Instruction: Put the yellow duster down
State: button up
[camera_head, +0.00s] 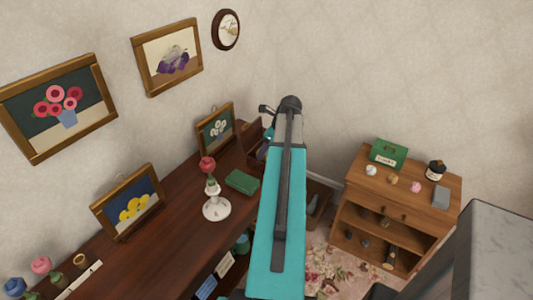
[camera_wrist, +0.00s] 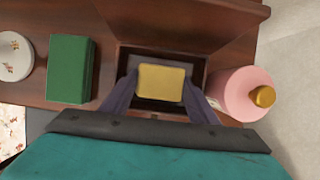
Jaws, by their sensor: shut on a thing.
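The yellow duster (camera_wrist: 161,83) looks like a small yellow block in the wrist view. My gripper (camera_wrist: 160,88) is shut on it, with one dark finger at each side. The duster is over or inside an open wooden box (camera_wrist: 196,68) with its lid raised; I cannot tell whether it touches the bottom. In the head view the box (camera_head: 252,132) stands at the far end of the dark wooden sideboard (camera_head: 165,245). My arm hides part of it, and the duster does not show there.
A green book (camera_wrist: 71,69) and a white floral round dish or base (camera_wrist: 14,56) lie left of the box. A pink round bottle with a gold top (camera_wrist: 246,94) stands close on its right.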

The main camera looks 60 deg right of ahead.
jog(key=shift+f, duration=1.05)
jog(key=shift+f, duration=0.1)
jog(key=o, duration=0.7)
jog(key=shift+c, duration=0.2)
jog(key=b+v, duration=0.1)
jog(key=v, duration=1.1)
jog(key=shift+s, duration=0.15)
